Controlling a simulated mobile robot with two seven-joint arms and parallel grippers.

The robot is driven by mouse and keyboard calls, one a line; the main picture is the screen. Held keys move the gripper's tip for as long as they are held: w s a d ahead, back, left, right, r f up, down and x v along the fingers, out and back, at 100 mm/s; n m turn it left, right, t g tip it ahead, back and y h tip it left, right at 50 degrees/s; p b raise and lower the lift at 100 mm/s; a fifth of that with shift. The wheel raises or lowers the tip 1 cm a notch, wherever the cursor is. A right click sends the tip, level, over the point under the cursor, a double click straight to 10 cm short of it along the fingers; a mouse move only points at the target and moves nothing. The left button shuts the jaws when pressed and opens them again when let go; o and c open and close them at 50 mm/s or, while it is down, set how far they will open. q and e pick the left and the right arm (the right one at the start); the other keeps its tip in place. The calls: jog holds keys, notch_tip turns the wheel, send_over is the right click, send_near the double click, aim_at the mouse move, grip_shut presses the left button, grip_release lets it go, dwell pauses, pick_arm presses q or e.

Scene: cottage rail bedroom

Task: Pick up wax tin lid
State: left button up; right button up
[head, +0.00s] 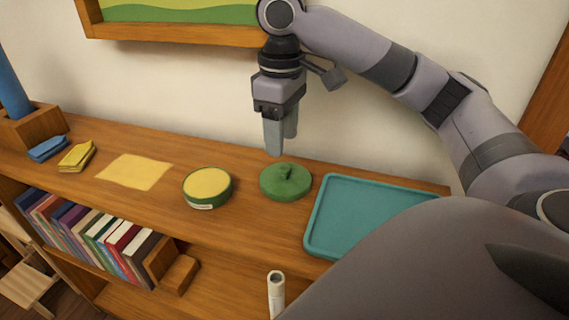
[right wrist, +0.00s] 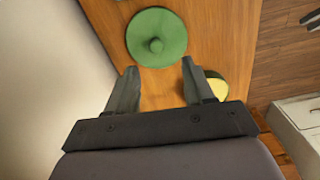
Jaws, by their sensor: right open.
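The green wax tin lid (head: 286,183) lies on the wooden shelf top with its knob up, between the tin and the teal tray. It also shows in the right wrist view (right wrist: 157,37), ahead of my fingers. The round green wax tin (head: 207,187) with yellow wax stands open to its left; part of it shows beside a finger in the right wrist view (right wrist: 217,86). My right gripper (head: 280,146) points down above the lid, slightly behind it, open and empty, apart from the lid. My left gripper is not in view.
The teal tray (head: 314,238) lies right of the lid. A yellow cloth sheet (head: 136,172), yellow and blue folded pieces (head: 77,157) and a wooden box (head: 40,126) are at left. Books (head: 110,236) stand on the shelf below. A white cylinder (head: 276,294) stands in front.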

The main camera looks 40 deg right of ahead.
aim_at(285, 167)
jog(key=f, duration=0.6)
jog(key=shift+d+f+b, duration=0.25)
jog(key=shift+b, duration=0.05)
jog(key=shift+c, duration=0.3)
grip_shut()
